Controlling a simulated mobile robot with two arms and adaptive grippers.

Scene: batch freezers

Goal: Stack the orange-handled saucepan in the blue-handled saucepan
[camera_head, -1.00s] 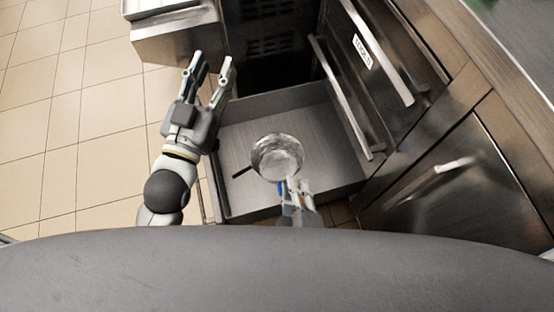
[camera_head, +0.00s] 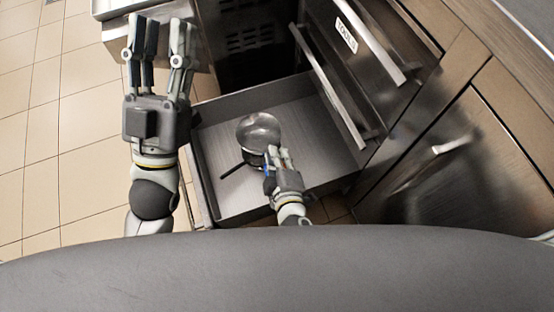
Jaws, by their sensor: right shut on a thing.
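A shiny metal saucepan (camera_head: 259,131) is tilted in the open drawer, its bowl just beyond my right gripper (camera_head: 278,154). My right gripper is shut at its near side and hides its handle. Under it shows part of a second, darker pan-like shape, with a dark handle (camera_head: 232,171) pointing to the lower left. A small blue piece (camera_head: 267,171) shows beside the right gripper; I cannot tell which pan it belongs to. No orange handle is visible. My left gripper (camera_head: 160,40) is open and empty, left of the drawer, with its fingers pointing up the picture.
The pulled-out metal drawer (camera_head: 240,207) has bare floor to the right of the pans. Steel fronts with long bar handles (camera_head: 332,92) stand to the right. A pale-topped metal unit (camera_head: 196,50) is behind my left gripper. Tiled floor (camera_head: 80,150) lies open at left.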

